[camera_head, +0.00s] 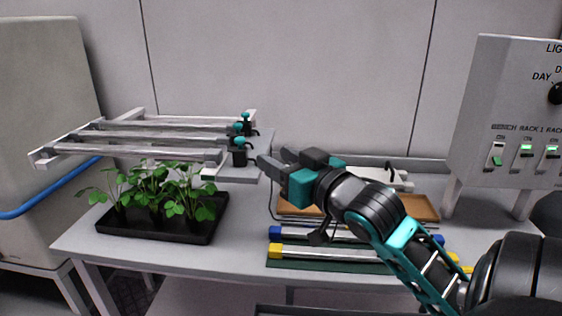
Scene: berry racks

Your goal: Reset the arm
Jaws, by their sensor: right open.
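My right arm comes in from the lower right and reaches over the bench. My right gripper (275,162) is open and empty, with its fingers pointing left and a little up. It is just right of the end of the metal rack frame (150,150) and its black clamps with teal knobs (239,150); whether it touches them I cannot tell. My left gripper is not in view.
Below the frame, a black tray (185,236) holds green plants (160,190). Blue-ended and yellow-ended bars (330,256) and a brown board (425,207) lie under my arm. A control box (510,110) with switches stands right. Bare bench (245,215) shows between tray and bars.

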